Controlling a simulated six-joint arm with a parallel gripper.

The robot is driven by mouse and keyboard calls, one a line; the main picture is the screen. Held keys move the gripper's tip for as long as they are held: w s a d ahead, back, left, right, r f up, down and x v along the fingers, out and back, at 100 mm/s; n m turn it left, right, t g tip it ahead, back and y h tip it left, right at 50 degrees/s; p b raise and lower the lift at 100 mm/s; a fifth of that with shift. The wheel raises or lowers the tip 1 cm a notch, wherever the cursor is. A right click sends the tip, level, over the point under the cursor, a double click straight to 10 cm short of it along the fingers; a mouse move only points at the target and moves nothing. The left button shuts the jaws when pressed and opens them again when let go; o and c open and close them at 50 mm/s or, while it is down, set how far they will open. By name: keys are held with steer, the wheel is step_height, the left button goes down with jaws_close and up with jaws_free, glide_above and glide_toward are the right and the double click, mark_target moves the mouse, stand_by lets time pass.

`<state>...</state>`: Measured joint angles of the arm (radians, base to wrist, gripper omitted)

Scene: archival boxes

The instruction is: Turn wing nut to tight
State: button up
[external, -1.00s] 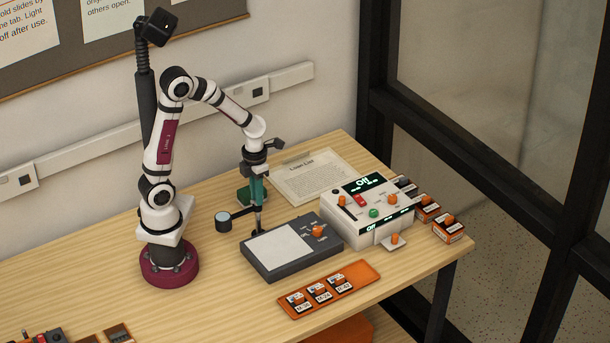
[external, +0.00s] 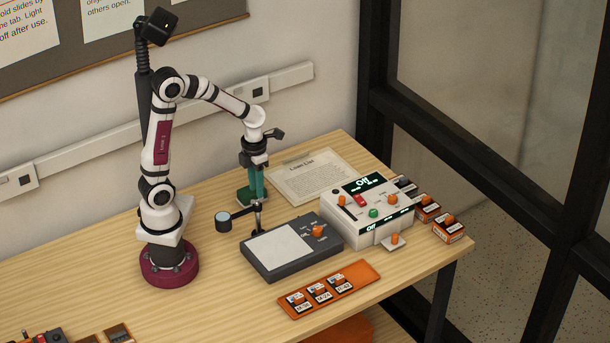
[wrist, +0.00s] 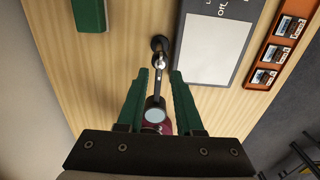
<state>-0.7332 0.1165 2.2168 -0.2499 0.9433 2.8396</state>
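The magnifier stand shows in the external view as a dark arm with a round lens (external: 223,222) at its left end. In the wrist view the lens (wrist: 154,115) lies between my fingers, nearer the palm. A small metallic fitting, apparently the wing nut (wrist: 161,60), sits near the stand's dark base; its wings are too small to read. My gripper (wrist: 161,72) points down with its two green fingers apart and nothing between them in contact. In the external view my gripper (external: 258,200) is just above the stand's joint. Exact height above the nut is unclear.
A grey light panel (external: 278,252) with an orange knob is close to the right of the stand. A green block (external: 243,196) stands behind. A white device (external: 368,216), an orange slide tray (external: 330,290) and a paper sheet (external: 311,177) lie further right.

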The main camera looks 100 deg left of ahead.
step_height(320, 180, up, 13)
steer(key=shift+f, duration=0.2)
steer(key=shift+d, duration=0.1)
steer(key=s+d+f+n+y, duration=0.1)
steer(key=s+d+f+n, duration=0.2)
steer(key=d+n, duration=0.5)
steer(key=s+d+f+n, duration=0.3)
steer(key=s+d+n, duration=0.2)
steer(key=n, duration=0.8)
steer(key=d, duration=0.2)
steer(key=shift+s+d+f+y, duration=0.3)
steer(key=shift+d+y, duration=0.05)
steer(key=shift+y, duration=0.05)
stand_by(0.3)
